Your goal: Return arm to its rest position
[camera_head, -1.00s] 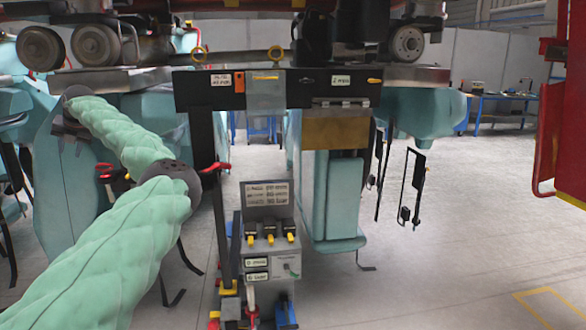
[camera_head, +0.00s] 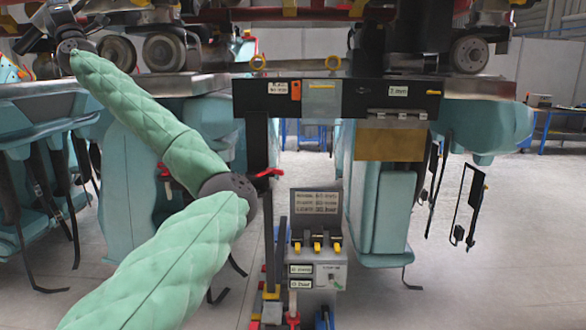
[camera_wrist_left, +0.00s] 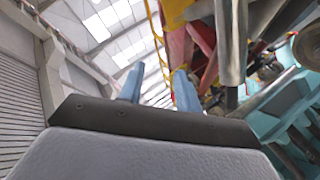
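My left arm, covered in green padding (camera_head: 150,120), comes in from the lower left and bends at a dark elbow joint. It runs up to the top left corner. Its dark wrist end (camera_head: 72,46) is in front of the train's wheels, partly cut off by the picture edge. In the left wrist view my left gripper (camera_wrist_left: 157,84) shows two blue fingers standing apart with nothing between them. The wrist points upward towards the roof. My right arm and gripper are not in view.
A coaster train with wheels (camera_head: 165,52) runs along the top. Teal seats (camera_head: 385,210) hang below it. A tool stand with a black bar (camera_head: 365,98) and a control box (camera_head: 316,255) stands in the middle. Floor at the right (camera_head: 500,280) is clear.

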